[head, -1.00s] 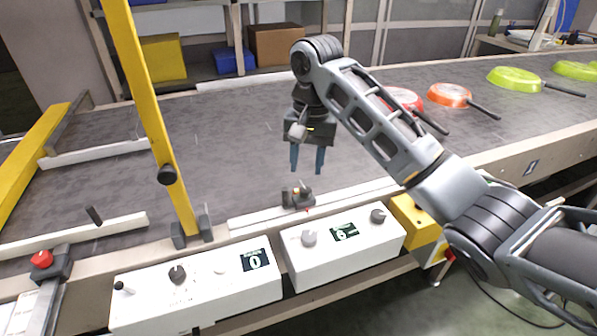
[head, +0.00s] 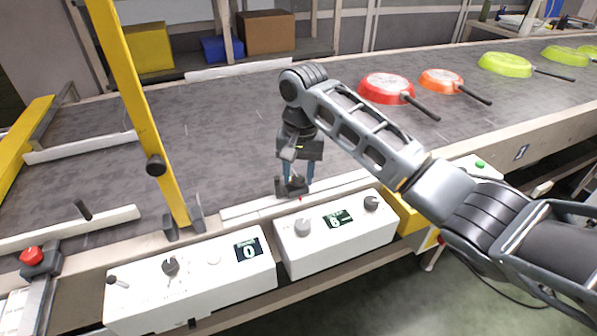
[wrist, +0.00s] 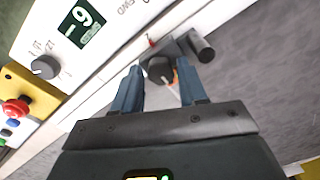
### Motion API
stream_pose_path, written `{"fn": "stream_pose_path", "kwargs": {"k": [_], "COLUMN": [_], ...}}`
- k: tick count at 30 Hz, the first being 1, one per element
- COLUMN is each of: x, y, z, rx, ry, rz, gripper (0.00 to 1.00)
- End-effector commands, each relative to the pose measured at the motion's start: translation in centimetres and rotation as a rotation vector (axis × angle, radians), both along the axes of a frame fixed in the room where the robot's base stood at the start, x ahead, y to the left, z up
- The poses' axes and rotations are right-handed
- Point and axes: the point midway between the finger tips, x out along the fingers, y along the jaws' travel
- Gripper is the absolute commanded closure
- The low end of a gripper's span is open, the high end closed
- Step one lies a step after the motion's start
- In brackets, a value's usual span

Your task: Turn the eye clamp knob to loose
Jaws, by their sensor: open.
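The eye clamp is a small dark grey fitting (head: 292,188) on the white rail at the conveyor's near edge. In the wrist view its round black knob (wrist: 160,70) sits between my two blue fingers, with a dark cylinder (wrist: 203,49) beside it. A small red mark (wrist: 151,42) shows near the knob. My gripper (head: 297,178) is open and pointing down, its fingertips at the knob, one on each side. I cannot tell whether the fingers touch it. In the head view the fingers partly hide the clamp.
Two white control boxes (head: 190,278) (head: 335,232) with knobs and displays stand just in front of the rail. A yellow post (head: 135,105) rises to the left. Red (head: 387,88), orange (head: 441,79) and green (head: 505,64) pans lie on the belt at right.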

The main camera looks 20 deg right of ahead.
Motion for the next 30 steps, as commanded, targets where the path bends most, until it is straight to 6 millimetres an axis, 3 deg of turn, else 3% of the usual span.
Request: {"fn": "stream_pose_path", "kwargs": {"k": [2, 13, 23, 30], "x": [0.00, -0.01, -0.04, -0.07], "y": [0.01, 0.01, 0.07, 0.03], "z": [0.01, 0.04, 0.18, 0.35], "rx": [0.000, 0.000, 0.001, 0.000], "ry": [0.000, 0.000, 0.001, 0.004], "rz": [0.000, 0.001, 0.047, 0.192], "gripper": [0.64, 0.99, 0.99, 0.99]}}
